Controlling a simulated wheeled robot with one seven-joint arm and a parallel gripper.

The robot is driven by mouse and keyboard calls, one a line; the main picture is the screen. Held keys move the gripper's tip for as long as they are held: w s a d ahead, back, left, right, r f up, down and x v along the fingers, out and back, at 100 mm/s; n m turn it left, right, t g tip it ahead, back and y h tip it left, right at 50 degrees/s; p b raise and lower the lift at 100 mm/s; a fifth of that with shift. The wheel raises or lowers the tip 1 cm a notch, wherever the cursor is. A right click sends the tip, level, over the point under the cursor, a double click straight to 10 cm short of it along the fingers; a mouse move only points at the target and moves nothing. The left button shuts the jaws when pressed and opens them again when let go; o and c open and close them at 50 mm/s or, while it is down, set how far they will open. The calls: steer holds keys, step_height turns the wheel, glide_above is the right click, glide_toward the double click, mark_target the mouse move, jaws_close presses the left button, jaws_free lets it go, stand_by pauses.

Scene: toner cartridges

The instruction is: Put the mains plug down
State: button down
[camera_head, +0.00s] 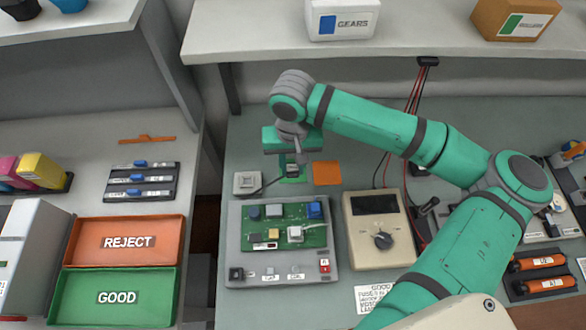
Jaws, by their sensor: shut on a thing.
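My gripper (292,158) hangs from my green arm over the back left of the workbench. It points down and is shut on a small dark piece, the mains plug (291,171). A black cord runs from there down and left towards the board's fixture. The plug is over or on a small green pad (295,180); I cannot tell whether it touches. A pale wall-style socket (247,183) lies just left of the pad. An orange pad (327,173) lies just right of it. My gripper hides much of the plug.
A grey fixture (234,275) with a green circuit board (258,236) stands in front. A beige meter (380,250) with a dial stands to its right. REJECT (80,240) and GOOD (75,297) trays lie on the left table. A shelf (240,45) overhangs behind.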

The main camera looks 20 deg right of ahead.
mark_target(293, 165)
steer(key=f, duration=0.3)
steer(key=shift+w+d, duration=0.2)
steer(key=shift+w, duration=0.1)
steer(key=shift+f, duration=0.45)
steer(key=shift+f, duration=0.15)
steer(key=c, duration=1.4)
jaws_free()
steer(key=shift+c, duration=0.2)
step_height(293, 165, up, 12)
steer(key=shift+r, duration=0.2)
